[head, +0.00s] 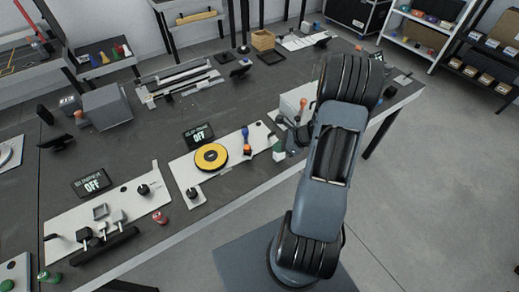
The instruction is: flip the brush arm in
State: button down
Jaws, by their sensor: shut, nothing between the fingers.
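A yellow disc (211,157) with a dark centre lies on a white panel (183,171) on the workbench. A small upright piece with a blue upper part and an orange lower part (246,139) stands to the right of the disc, apart from it; it looks like the brush arm. A display (199,136) behind the disc reads OFF.
A left panel (62,222) has black knobs, levers and a display (92,182) reading OFF. A red button (160,217) sits near the bench's front edge. A white box (298,101) stands behind my arm. Bare bench (150,125) lies behind the panels.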

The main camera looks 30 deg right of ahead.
jog(key=x, duration=0.5)
jog(key=shift+w+a+p, duration=0.55)
jog(key=shift+w+a, duration=0.35)
jog(key=shift+a, duration=0.25)
jog(key=shift+w+a, duration=0.35)
jog(key=shift+a, duration=0.05)
